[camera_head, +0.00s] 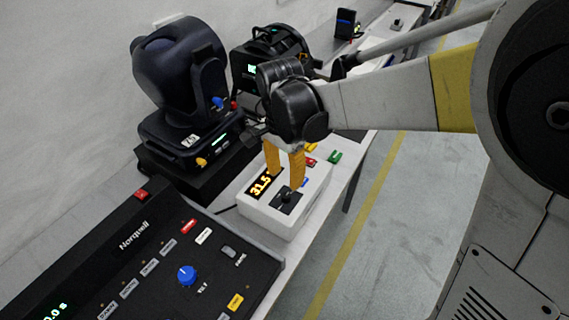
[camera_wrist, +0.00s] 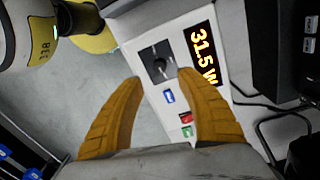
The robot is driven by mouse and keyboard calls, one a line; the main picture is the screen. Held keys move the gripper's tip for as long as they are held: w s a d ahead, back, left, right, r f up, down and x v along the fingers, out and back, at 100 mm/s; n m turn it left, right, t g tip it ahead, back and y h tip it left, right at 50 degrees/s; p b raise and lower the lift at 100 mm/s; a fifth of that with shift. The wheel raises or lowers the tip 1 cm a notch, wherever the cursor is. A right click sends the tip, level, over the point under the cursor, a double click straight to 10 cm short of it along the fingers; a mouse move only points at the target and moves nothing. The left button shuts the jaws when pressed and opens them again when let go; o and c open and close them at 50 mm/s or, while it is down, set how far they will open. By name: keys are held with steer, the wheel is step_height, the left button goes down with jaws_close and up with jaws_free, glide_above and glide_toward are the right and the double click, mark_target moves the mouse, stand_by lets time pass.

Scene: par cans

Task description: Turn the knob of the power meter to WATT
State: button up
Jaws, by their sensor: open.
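The power meter (camera_head: 268,222) is a white box on the bench with a lit display (camera_head: 262,185). In the wrist view the display (camera_wrist: 203,55) reads 31.5 W. Its black knob (camera_head: 287,195) sits on a dark square plate beside the display; the knob also shows in the wrist view (camera_wrist: 159,67). The scale labels are too small to read. My gripper (camera_head: 283,175) has yellow fingers, apart and empty, above the meter near the knob. In the wrist view the fingertips (camera_wrist: 160,78) lie to either side of the knob, just below it; contact cannot be told.
Blue (camera_wrist: 168,97), red (camera_wrist: 186,118) and green (camera_wrist: 187,131) buttons are on the meter near the knob. A moving-head lamp (camera_head: 185,85) is behind. The floor at right is clear.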

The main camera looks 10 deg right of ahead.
mark_target(284, 193)
steer(key=shift+w+a+r, duration=0.1)
steer(key=shift+r, duration=2.05)
